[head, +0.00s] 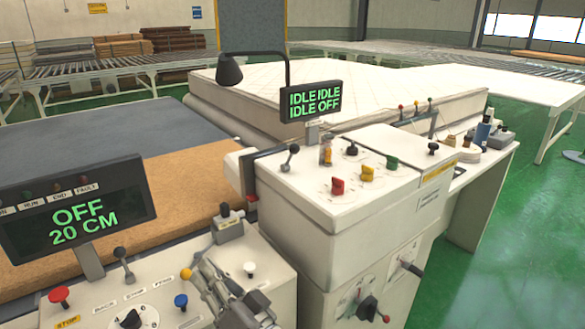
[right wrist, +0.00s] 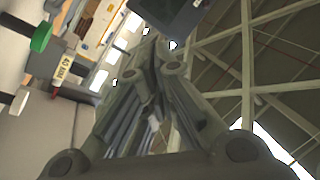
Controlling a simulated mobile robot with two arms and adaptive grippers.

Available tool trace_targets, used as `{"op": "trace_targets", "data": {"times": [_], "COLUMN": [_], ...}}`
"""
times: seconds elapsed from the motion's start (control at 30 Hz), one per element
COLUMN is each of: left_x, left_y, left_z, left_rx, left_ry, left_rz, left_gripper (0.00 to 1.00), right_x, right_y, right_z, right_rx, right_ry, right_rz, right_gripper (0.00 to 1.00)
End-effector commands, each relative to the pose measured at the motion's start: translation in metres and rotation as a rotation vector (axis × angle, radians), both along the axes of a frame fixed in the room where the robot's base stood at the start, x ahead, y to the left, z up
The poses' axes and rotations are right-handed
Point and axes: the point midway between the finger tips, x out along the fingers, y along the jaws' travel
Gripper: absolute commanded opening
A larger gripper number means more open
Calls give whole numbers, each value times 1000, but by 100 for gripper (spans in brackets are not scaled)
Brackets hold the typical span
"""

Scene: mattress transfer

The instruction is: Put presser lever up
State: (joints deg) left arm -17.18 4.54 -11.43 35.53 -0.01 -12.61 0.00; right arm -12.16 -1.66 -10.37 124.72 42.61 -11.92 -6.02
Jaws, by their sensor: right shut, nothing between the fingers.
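The near control console (head: 262,295) carries several levers and knobs, and its small labels are too blurred to tell which one is the presser lever. A black-knobbed lever (head: 121,258) stands up behind the dial, leaning slightly. A yellow ball knob (head: 186,273) is right beside the fingers of my right gripper (head: 203,275); whether they touch is unclear. A box with a dark-topped handle (head: 226,222) stands just behind the gripper. My right gripper is shut and empty; its closed fingers also show in the right wrist view (right wrist: 158,65). My left gripper is out of view.
A display reading OFF 20 CM (head: 80,212) stands at the left. A taller console (head: 335,220) with more levers blocks the right. A mattress (head: 350,85) lies behind.

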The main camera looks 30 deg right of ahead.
Motion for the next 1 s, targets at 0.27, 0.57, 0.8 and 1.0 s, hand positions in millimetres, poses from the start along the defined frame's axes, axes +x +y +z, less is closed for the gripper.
{"op": "trace_targets", "data": {"times": [0.27,0.57,0.8,1.0], "left_x": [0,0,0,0], "left_y": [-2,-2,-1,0], "left_z": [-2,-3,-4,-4], "left_rx": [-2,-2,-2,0], "left_ry": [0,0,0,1], "left_rz": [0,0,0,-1], "left_gripper": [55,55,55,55], "right_x": [11,9,5,3], "right_y": [-54,-127,-169,-183], "right_z": [76,104,89,74], "right_rx": [366,771,1056,1183], "right_ry": [-242,-391,-417,-403], "right_rz": [-182,-419,-609,-705], "right_gripper": [0,0,0,0]}}
